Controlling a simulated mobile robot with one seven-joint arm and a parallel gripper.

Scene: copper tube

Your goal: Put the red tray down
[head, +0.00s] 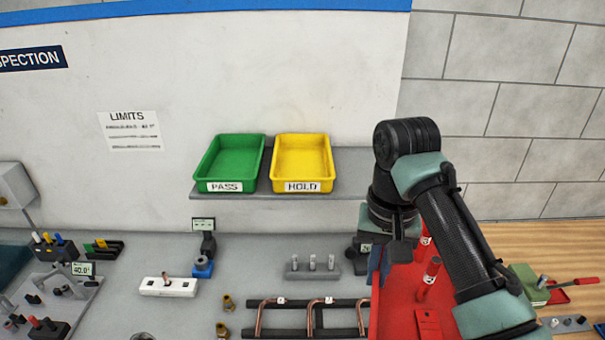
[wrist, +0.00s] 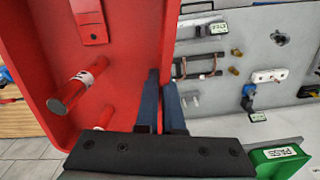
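The red tray (head: 392,308) is at the lower right of the head view, partly behind my arm. In the wrist view it fills the left side, close to the camera (wrist: 130,50). It holds red cylinders with white bands (head: 428,277) and a flat red piece (head: 428,322). My gripper (head: 380,270) is at the tray's left wall. In the wrist view its blue-grey fingers (wrist: 161,98) straddle that wall, one inside and one outside, and look closed on it. I cannot tell whether the tray's underside touches the bench.
A copper-tube rack (head: 312,333) stands just left of the tray, with a block of grey pins (head: 312,268) behind it. Green PASS (head: 228,163) and yellow HOLD (head: 302,163) trays sit on a shelf (head: 345,178). Tools and a green block (head: 528,284) lie to the right.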

